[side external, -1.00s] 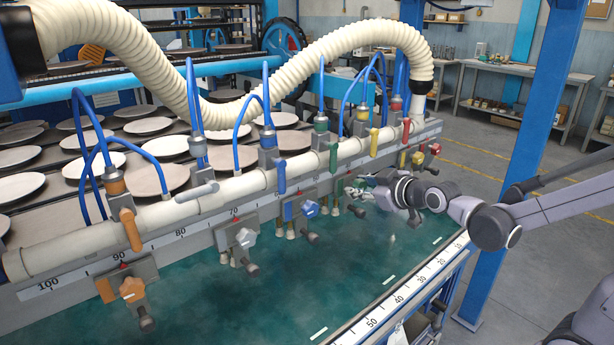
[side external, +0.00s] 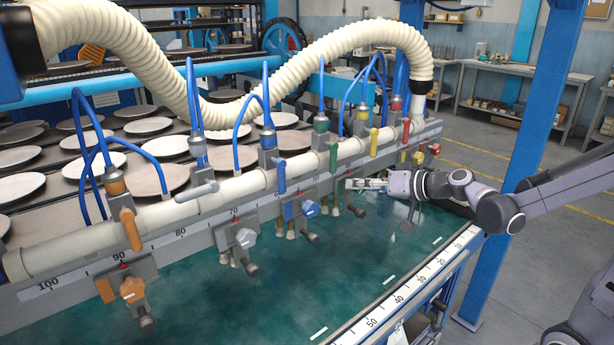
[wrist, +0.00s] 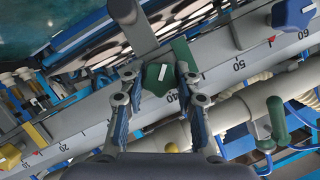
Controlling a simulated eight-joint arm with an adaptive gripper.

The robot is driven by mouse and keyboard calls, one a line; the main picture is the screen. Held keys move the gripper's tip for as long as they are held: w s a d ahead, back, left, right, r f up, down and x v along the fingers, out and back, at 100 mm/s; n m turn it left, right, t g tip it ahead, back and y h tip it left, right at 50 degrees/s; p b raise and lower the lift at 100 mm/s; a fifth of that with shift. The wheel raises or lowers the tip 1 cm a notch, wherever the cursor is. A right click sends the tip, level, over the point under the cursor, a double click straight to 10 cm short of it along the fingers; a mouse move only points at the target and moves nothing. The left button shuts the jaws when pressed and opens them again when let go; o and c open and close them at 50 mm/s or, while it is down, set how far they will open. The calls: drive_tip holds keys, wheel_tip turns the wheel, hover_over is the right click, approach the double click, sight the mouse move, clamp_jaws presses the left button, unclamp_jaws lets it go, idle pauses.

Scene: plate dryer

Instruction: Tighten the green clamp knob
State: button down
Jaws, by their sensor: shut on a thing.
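The green clamp knob (wrist: 157,79) has a white pointer mark and shows in the wrist view, between the fingertips of my gripper (wrist: 160,88). The fingers are shut on it, one on each side. The green clamp plate (wrist: 184,56) shows behind the knob. In the side view my gripper (side external: 368,184) reaches in from the right to the rail at the green clamp (side external: 338,188). The knob itself is hard to make out there, near the fingers.
A blue clamp knob (side external: 310,209) is to the left of my gripper, with a white knob (side external: 246,237) and an orange knob (side external: 131,289) further left. Yellow (side external: 418,158) and red (side external: 435,149) knobs sit to the right. The green table (side external: 300,280) below is clear.

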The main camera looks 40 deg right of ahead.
drive_tip(key=m+y, duration=0.2)
drive_tip(key=m, duration=0.1)
drive_tip(key=shift+d+t, duration=0.1)
drive_tip(key=shift+t, duration=0.2)
drive_tip(key=m, duration=0.2)
drive_tip(key=m+t+y, duration=0.1)
drive_tip(key=m, duration=0.1)
drive_tip(key=shift+f+y, duration=0.1)
drive_tip(key=shift+y, duration=0.2)
drive_tip(key=c, duration=1)
unclamp_jaws()
drive_tip(key=shift+o, duration=0.2)
drive_tip(key=v, duration=1.2)
drive_tip(key=shift+f, duration=0.2)
